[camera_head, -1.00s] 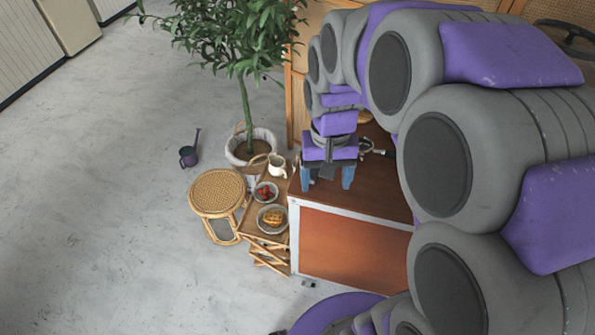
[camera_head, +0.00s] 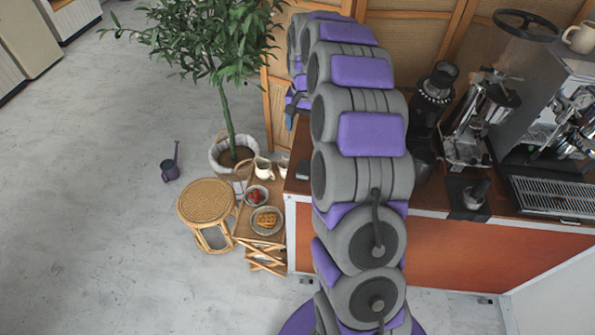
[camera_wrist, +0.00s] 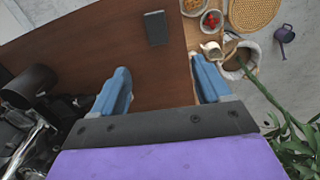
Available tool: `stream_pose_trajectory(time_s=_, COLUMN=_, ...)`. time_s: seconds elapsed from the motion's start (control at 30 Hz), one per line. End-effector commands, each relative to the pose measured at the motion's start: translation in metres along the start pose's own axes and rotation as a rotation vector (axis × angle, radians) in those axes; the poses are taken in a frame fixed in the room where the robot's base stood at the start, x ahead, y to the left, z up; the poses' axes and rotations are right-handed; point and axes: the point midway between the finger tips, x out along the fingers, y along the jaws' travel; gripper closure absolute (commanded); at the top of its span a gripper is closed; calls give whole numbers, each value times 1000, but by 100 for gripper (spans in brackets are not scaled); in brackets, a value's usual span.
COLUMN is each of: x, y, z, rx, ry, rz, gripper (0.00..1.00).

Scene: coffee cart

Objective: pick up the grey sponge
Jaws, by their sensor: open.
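The grey sponge (camera_wrist: 155,27) is a small dark grey rectangular block. It lies flat on the brown counter top near its edge, beyond my fingertips in the wrist view. In the head view a small dark block at the counter's left end appears to be the same sponge (camera_head: 303,170). My gripper (camera_wrist: 160,68) is open, with its two blue fingers apart and only bare counter seen between them. It is apart from the sponge. In the head view my arm hides most of the gripper; one blue finger shows at the far left of the counter.
A small wooden stand with a waffle plate (camera_head: 266,221), a berry bowl (camera_head: 257,196) and a cream jug (camera_head: 263,167) adjoins the counter's left end. A potted plant (camera_head: 229,150) stands behind. Coffee grinders (camera_head: 433,100) and an espresso machine (camera_head: 555,150) occupy the right side.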

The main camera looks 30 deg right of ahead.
Motion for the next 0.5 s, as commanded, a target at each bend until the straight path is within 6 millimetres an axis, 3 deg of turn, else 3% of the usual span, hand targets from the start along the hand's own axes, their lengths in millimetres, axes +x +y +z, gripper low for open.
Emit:
stream_pose_trajectory(time_s=0.17, x=21, y=-1, z=3, rx=0, ry=-5, rz=3, gripper=23)
stream_pose_trajectory(time_s=0.5, x=87, y=-10, z=10, rx=-2, ry=3, rz=9, gripper=23)
